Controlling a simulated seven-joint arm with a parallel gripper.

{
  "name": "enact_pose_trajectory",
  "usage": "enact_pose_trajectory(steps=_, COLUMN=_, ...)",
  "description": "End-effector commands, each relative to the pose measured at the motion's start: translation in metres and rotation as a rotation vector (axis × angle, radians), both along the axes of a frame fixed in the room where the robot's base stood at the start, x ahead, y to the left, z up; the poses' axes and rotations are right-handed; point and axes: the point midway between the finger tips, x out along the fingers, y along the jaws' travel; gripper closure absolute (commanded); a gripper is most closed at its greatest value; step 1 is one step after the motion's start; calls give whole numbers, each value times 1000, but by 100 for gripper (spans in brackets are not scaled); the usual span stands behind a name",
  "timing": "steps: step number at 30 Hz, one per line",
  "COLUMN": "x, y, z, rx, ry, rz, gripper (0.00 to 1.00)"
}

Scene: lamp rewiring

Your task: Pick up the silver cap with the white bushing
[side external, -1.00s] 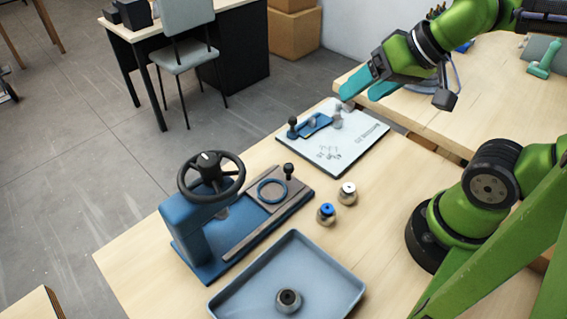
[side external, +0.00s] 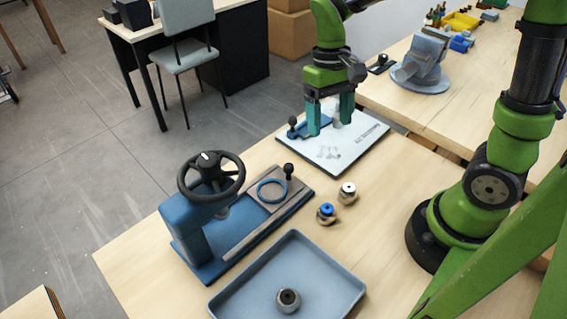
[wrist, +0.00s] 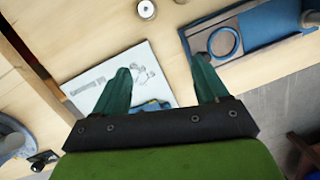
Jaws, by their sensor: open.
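The silver cap with the white bushing (side external: 347,194) stands on the light wood table, between the white board and the grey-blue tray. A cap with a pale top, apparently the same one, shows at the top edge of the wrist view (wrist: 146,9). My gripper (side external: 330,121) is open and points down over the white board, behind the cap and well apart from it. Its two teal fingers also show in the wrist view (wrist: 160,72), with nothing held between them. A similar silver cap with a blue bushing (side external: 326,214) stands close by, nearer the camera.
The white board (side external: 345,150) carries a blue fixture (side external: 299,130), partly hidden by my fingers. A blue press (side external: 190,230) with a black handwheel stands at left. The grey-blue tray (side external: 245,292) in front holds a round metal part (side external: 288,300). Bare table lies right of the caps.

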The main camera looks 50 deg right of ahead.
Motion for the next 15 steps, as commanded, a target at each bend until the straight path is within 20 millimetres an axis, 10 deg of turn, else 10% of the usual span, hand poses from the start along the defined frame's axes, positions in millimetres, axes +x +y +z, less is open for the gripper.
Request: enact_pose_trajectory(steps=15, x=-15, y=5, z=-34, rx=-5, ry=201, rz=33, gripper=27)
